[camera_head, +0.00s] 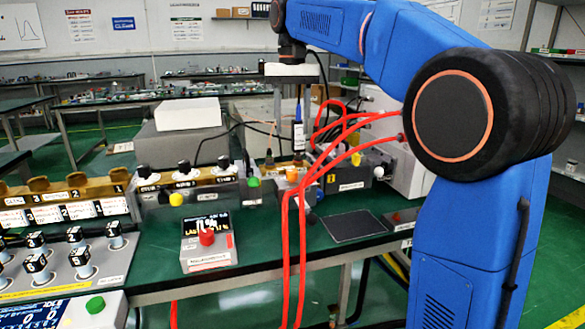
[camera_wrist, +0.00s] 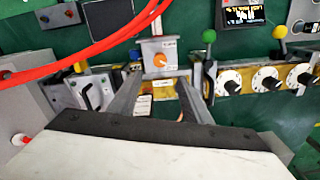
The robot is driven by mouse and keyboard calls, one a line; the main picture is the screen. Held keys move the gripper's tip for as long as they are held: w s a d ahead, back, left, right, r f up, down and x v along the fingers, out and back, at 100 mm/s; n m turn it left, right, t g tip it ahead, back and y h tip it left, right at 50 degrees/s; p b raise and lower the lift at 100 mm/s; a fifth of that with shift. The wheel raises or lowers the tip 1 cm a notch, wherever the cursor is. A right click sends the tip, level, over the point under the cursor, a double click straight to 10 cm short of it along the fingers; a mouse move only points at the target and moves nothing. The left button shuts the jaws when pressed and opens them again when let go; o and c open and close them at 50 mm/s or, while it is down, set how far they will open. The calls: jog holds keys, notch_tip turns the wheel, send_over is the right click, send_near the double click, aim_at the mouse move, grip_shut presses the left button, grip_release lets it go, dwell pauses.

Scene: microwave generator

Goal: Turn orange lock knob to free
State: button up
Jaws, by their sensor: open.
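The orange lock knob (camera_wrist: 161,62) is a small round knob on a grey block in the wrist view, centred beyond my fingertips. In the head view the orange knob (camera_head: 292,174) shows low on the bench equipment, partly crossed by red cables. My gripper (camera_head: 288,148) points down above and behind the knob in the head view. In the wrist view my gripper (camera_wrist: 159,80) is open, with its two fingers spread to either side below the knob. I see nothing between the fingers, and the knob looks clear of them.
Red cables (camera_head: 303,230) hang in front of the knob and cross the wrist view's upper left. A green-ball lever (camera_wrist: 208,37) and a yellow-ball lever (camera_wrist: 280,33) stand to the right there. A red-knob box (camera_head: 207,250) sits on the green bench.

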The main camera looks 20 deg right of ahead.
aim_at(292, 170)
notch_tip(292, 170, down, 13)
jog(key=shift+r, duration=0.1)
dwell(0.4)
jog(key=c, duration=1)
